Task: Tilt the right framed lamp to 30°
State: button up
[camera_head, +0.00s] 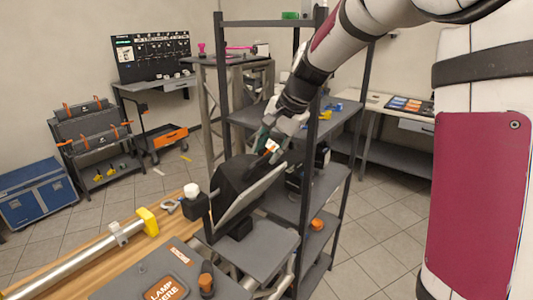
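A framed lamp (250,197) with a dark body and a flat grey face stands on a grey stand near the middle of the head view. Its face leans back, with the upper edge to the right. I cannot read its angle. I see only one such lamp clearly. My gripper (268,148) is at the lamp's upper edge, reaching down from the upper right. Its fingertips are small and partly hidden, so I cannot tell whether they touch the lamp or are open or shut.
A dark shelf rack (318,185) stands close behind and right of the lamp. A wooden bench with a metal tube (75,268) lies at the lower left. A grey board with a "LAMP HERE" label (166,290) is in front.

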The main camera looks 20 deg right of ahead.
jog(key=v, duration=1)
jog(key=shift+r, duration=0.1)
